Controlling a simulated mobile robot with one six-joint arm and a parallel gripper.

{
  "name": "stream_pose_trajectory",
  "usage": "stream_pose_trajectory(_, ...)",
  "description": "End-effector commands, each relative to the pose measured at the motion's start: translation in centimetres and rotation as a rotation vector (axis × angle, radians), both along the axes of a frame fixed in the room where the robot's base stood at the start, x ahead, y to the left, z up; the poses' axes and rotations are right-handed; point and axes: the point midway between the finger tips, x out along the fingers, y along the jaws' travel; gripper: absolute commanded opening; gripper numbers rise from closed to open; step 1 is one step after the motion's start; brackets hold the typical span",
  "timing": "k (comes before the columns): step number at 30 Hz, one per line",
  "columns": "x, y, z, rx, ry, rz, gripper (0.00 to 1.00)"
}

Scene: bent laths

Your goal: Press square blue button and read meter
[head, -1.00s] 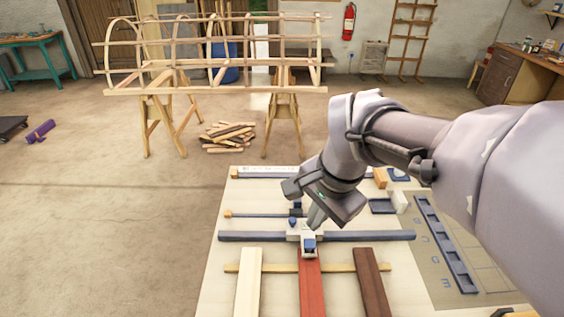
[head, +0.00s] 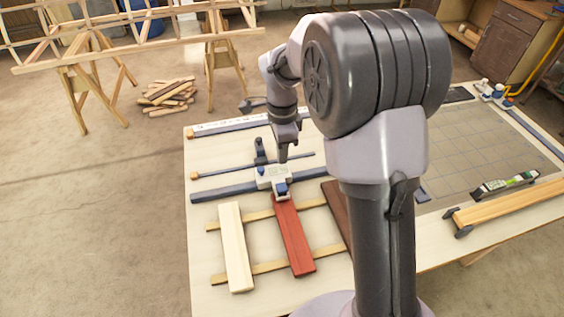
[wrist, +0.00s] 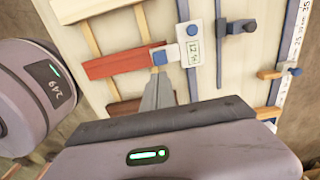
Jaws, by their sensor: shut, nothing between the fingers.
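The pale meter (head: 271,177) sits across a dark blue rail, at the far end of the red lath (head: 293,235). Its square blue button (head: 282,188) is on the side by the lath; in the wrist view this button (wrist: 160,57) is uncovered. A round blue knob (wrist: 192,30) and a small display (wrist: 194,48) with dark digits show beside it; the digits are too small to read surely. My gripper (head: 283,158) is shut and empty, pointing down above the meter. In the wrist view its tips (wrist: 158,76) appear just beside the square button, apparently not touching.
A pale lath (head: 235,245) and a dark brown lath (head: 337,205) lie either side of the red one on thin strips. A gridded mat (head: 470,140) and a level (head: 505,184) are at the right of the table. My arm hides part of the tabletop.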

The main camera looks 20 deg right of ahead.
Motion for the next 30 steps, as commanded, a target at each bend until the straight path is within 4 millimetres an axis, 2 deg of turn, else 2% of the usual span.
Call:
stream_pose_trajectory(1,-0.1,0.0,-1.5,0.001,0.004,0.0,0.0)
stream_pose_trajectory(9,-0.1,0.0,-7.4,0.0,0.003,0.001,0.0)
stream_pose_trajectory(15,-0.1,0.0,-10.6,0.001,0.002,0.0,0.0)
stream_pose_trajectory(20,-0.1,0.0,-11.5,0.001,0.001,0.001,0.0)
stream_pose_trajectory(30,0.0,0.0,-11.6,0.0,0.001,0.001,0.0)
